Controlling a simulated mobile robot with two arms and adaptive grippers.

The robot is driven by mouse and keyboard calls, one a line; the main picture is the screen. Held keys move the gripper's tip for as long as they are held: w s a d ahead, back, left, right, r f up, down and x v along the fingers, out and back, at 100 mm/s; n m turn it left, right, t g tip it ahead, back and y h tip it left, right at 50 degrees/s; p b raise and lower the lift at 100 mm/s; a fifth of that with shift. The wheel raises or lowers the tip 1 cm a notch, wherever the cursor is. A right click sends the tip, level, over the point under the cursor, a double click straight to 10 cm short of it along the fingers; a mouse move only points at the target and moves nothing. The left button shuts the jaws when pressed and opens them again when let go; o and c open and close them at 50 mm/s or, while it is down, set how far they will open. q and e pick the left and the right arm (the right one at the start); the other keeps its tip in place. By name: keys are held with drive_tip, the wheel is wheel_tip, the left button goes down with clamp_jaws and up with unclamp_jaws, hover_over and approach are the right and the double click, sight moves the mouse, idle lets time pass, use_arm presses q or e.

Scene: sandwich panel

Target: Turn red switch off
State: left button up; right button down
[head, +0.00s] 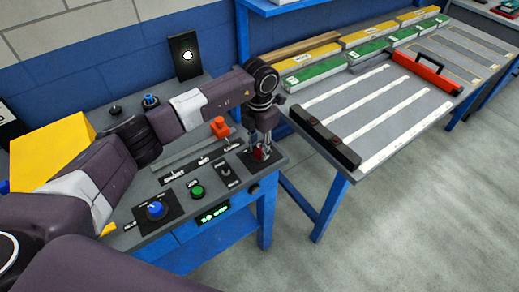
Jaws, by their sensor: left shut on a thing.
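The red switch (266,149) stands near the right front corner of the grey control panel (180,215). Only a small part of it shows between my left gripper's fingers. My left gripper (262,150) points down over it and is shut on it. Which way the switch is tilted cannot be told, because the fingers cover most of it. My right gripper is not in view.
The panel also bears a blue knob (156,210), a green button (197,191), a black toggle (225,171) and an orange-red handle (220,127). A grey table (375,112) with boxes stands to the right, with a floor gap between.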

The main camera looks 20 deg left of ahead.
sight(259, 148)
use_arm(q)
drive_tip(key=n, duration=0.3)
drive_tip(key=shift+w+r+n+b, duration=0.1)
drive_tip(key=shift+n+b, duration=0.2)
drive_tip(key=shift+b, duration=0.05)
drive_tip(key=shift+n, duration=1.8)
drive_tip(key=o, duration=1)
drive_tip(key=shift+o, duration=0.8)
wheel_tip(259, 148, up, 12)
